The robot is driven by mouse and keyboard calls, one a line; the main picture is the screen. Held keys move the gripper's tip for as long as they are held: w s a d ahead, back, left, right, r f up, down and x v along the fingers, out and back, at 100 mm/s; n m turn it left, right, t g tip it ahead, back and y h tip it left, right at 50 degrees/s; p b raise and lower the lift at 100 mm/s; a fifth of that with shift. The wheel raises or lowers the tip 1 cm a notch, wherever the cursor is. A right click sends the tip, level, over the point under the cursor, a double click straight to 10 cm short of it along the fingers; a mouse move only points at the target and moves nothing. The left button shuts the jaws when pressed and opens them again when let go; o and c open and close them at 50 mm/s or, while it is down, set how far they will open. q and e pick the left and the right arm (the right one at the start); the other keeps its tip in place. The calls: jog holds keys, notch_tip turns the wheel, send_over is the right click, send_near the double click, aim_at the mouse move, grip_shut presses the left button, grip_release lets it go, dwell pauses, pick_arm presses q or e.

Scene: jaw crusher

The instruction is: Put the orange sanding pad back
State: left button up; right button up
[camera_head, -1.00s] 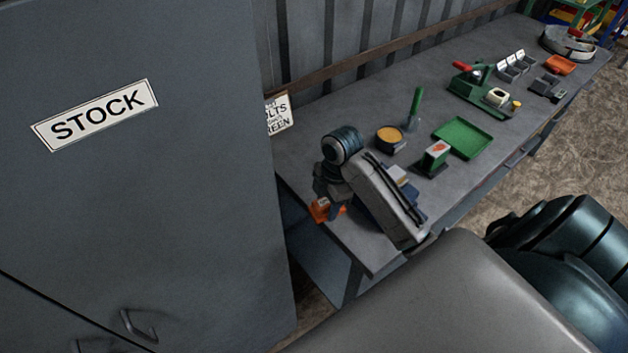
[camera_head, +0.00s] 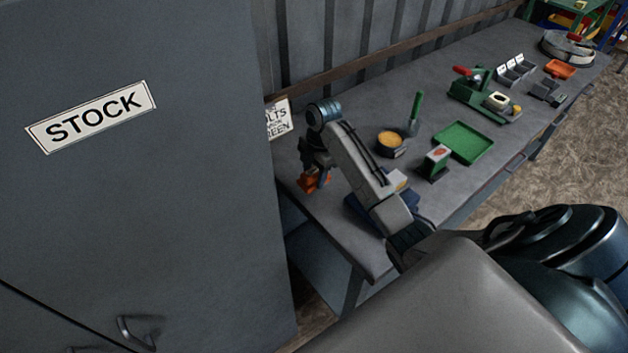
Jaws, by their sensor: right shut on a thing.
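The orange sanding pad (camera_head: 308,182) is a small orange block under my right gripper (camera_head: 318,171), near the left end of the grey workbench (camera_head: 305,115). My right gripper is shut on it, seen from above and behind, so the fingers are partly hidden. Whether the pad touches the bench top cannot be told. My left gripper does not show.
A grey cabinet (camera_head: 150,220) marked STOCK stands close on the left. A blue item (camera_head: 362,207) lies under my right arm.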

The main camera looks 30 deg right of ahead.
aim_at(314, 182)
notch_tip(314, 182, down, 3)
jog(key=shift+w+f+p, duration=0.1)
jog(key=shift+w+p, duration=0.05)
jog(key=shift+p, duration=0.75)
jog(key=shift+f, duration=0.2)
jog(key=o, duration=1)
jog(key=shift+f, duration=0.15)
jog(key=shift+c, duration=0.2)
